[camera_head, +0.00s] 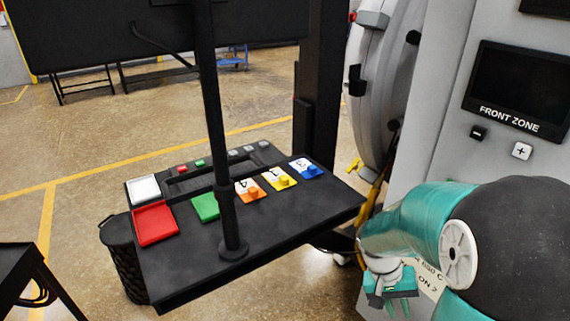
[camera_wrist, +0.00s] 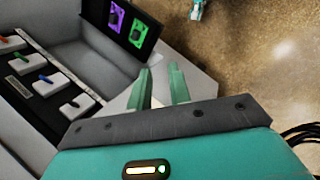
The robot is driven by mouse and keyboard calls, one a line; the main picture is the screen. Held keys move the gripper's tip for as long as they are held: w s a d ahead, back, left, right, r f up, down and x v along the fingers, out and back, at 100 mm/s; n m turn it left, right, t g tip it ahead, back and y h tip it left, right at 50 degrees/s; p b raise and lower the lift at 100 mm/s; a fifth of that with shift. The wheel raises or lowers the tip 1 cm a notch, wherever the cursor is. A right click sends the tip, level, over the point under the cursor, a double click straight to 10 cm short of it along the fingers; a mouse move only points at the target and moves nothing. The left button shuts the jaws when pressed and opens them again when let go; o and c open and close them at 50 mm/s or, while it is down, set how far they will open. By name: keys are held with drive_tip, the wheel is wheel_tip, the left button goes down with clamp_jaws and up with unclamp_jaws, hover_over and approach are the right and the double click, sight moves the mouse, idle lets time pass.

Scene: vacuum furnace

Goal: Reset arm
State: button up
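My arm comes in from the right in the head view and hangs bent beside the grey furnace housing (camera_head: 425,150). My gripper (camera_head: 398,299) is low near the housing, right of the black control console (camera_head: 290,215). In the wrist view the two pale green fingers of my gripper (camera_wrist: 160,74) stand apart with nothing between them. Their tips lie in front of a light grey surface and the brown floor.
The console carries a red tile (camera_head: 155,223), a green tile (camera_head: 205,207) and several coloured knobs. A black post (camera_head: 215,110) rises from it. The wrist view shows white switch blocks (camera_wrist: 35,82) at left and a dark panel (camera_wrist: 128,25) with purple and green plates.

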drive_tip(key=s+a+r+n+t+y, duration=0.1)
drive_tip(key=s+a+r+t, duration=0.1)
drive_tip(key=r, duration=0.4)
drive_tip(key=s+a+r+n+t+y, duration=0.1)
drive_tip(key=s+a+r+t, duration=0.1)
drive_tip(key=a+r, duration=0.4)
drive_tip(key=s+a+r+n+t+y, duration=0.1)
drive_tip(key=s+a+r+t+y, duration=0.1)
drive_tip(key=r, duration=0.5)
drive_tip(key=s+a+t, duration=0.1)
drive_tip(key=a+t, duration=0.1)
drive_tip(key=shift+r+n+t, duration=0.3)
drive_tip(key=shift+r, duration=0.05)
drive_tip(key=shift+s+d, duration=0.1)
drive_tip(key=shift+d, duration=0.1)
